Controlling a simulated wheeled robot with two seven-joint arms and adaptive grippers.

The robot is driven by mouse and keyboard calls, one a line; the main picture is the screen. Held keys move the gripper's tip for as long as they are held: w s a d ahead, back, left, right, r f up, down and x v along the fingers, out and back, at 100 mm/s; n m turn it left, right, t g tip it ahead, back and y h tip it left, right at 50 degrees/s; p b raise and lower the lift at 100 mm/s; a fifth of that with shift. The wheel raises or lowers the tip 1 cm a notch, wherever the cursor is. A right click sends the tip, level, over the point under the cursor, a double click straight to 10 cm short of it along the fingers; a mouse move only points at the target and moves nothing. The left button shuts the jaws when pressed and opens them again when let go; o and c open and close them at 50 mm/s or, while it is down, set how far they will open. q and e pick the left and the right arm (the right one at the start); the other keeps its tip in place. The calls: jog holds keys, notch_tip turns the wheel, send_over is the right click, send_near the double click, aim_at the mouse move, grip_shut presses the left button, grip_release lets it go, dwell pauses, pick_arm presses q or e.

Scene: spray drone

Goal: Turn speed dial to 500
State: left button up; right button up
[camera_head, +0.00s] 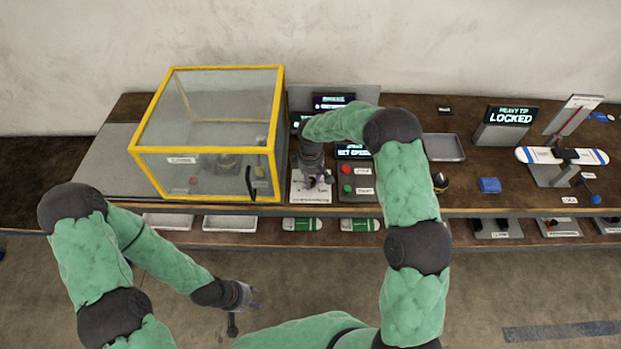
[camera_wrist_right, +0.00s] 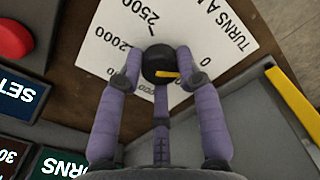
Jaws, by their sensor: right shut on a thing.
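The speed dial is a round black knob (camera_wrist_right: 158,62) with a yellow pointer, on a white plate (camera_wrist_right: 112,38) printed with numbers. In the right wrist view the pointer aims right, towards a partly hidden label ending in 0. The labels 2000 and 2500 show to the left and above. My right gripper (camera_wrist_right: 160,68) has its purple fingers closed around the knob. In the head view my right gripper (camera_head: 318,181) is over the white plate beside the glass box. My left gripper (camera_head: 250,297) hangs empty over the floor, its fingers too small to judge.
A yellow-framed glass box (camera_head: 207,152) stands left of the dial. Dark displays (camera_head: 353,151) and a grey panel with a red button (camera_head: 347,170) and a green button (camera_head: 347,188) are to the right. A grey tray (camera_head: 444,147) and a blue block (camera_head: 489,185) lie further right.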

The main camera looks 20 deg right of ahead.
jog(key=shift+a+m, duration=0.15)
jog(key=shift+m, duration=0.15)
jog(key=m+b, duration=0.2)
jog(key=m, duration=0.2)
jog(key=shift+w, duration=0.1)
jog(key=m+b, duration=0.1)
jog(key=m, duration=0.3)
jog(key=shift+r+m+b, duration=0.1)
jog(key=shift+m+b, duration=0.25)
jog(key=shift+m, duration=0.25)
jog(key=shift+w+r, duration=0.1)
jog(key=shift+w, duration=0.05)
jog(key=o, duration=1.1)
